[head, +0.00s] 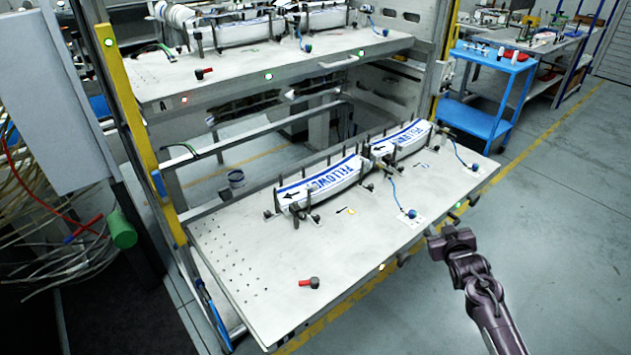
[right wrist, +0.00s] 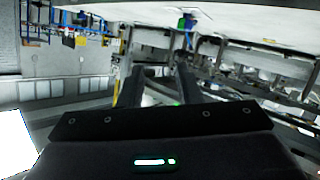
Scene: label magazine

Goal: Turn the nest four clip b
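Two label stacks with blue and white print stand in nests on the lower tray (head: 236,262), one at left (head: 322,184) and one at right (head: 405,140). Dark posts and small dark clips (head: 300,216) surround them. More clips sit between the two stacks (head: 384,170). I cannot tell which is nest four or clip b. My right gripper (head: 438,236) is off the tray's right front edge, apart from all clips. In the right wrist view its two fingers (right wrist: 160,84) stand apart with nothing between them. My left gripper is not in view.
An upper tray (head: 150,92) with similar nests hangs above the lower tray's back. A red-handled dark knob (head: 310,283) and a blue-cabled sensor (head: 412,213) are on the lower tray. A yellow post (head: 135,110) stands at left. A blue cart (head: 490,90) stands behind.

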